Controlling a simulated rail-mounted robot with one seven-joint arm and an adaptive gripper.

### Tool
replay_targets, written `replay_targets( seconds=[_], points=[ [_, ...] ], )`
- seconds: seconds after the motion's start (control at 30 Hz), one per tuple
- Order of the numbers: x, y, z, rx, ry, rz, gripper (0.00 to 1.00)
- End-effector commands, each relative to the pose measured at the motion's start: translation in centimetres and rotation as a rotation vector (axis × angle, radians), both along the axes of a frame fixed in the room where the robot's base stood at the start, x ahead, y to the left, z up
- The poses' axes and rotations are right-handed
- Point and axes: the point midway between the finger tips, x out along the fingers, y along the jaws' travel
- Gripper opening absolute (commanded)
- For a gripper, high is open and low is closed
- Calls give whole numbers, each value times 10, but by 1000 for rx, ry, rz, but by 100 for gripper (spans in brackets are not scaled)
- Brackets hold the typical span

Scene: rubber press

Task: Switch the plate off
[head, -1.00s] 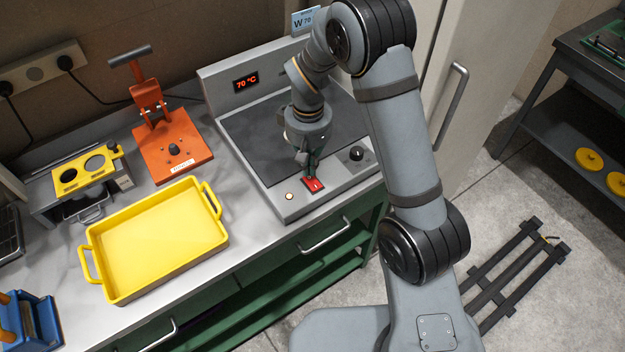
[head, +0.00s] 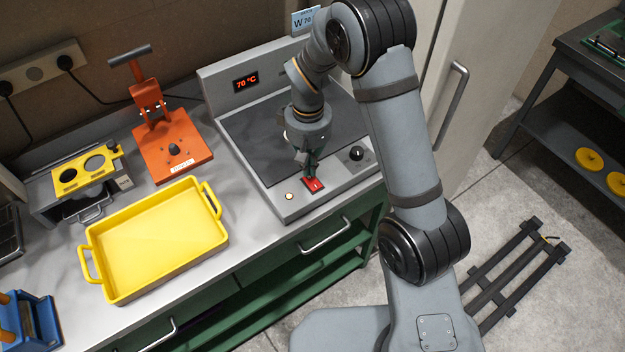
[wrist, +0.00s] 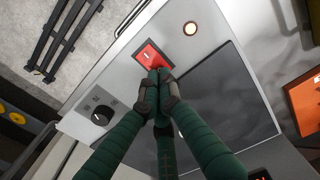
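The hot plate (head: 262,140) stands on the bench with a dark flat top, and its display (head: 246,83) reads 70 °C in red. A red rocker switch (head: 314,184) sits on its front panel, between a small lit lamp (head: 289,196) and a black knob (head: 356,154). My gripper (head: 307,172) points down at the switch. In the wrist view, the gripper's fingertips (wrist: 159,76) are together at the lower edge of the red switch (wrist: 150,55), with nothing visible between them. I cannot tell whether they touch it. The lamp also shows lit in the wrist view (wrist: 190,28).
A yellow tray (head: 195,254) lies on the bench left of the plate. An orange press (head: 172,150) and a yellow-topped device (head: 84,172) stand behind it. A blue rack (head: 30,318) is at the lower left. A cabinet with a long handle (head: 449,103) stands right of the plate.

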Motion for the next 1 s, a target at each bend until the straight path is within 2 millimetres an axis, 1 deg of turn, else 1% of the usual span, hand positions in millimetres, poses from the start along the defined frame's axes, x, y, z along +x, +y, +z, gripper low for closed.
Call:
replay_targets(
  seconds=[1.0],
  points=[
    [0,0,-16,0,0,0,0]
  ],
)
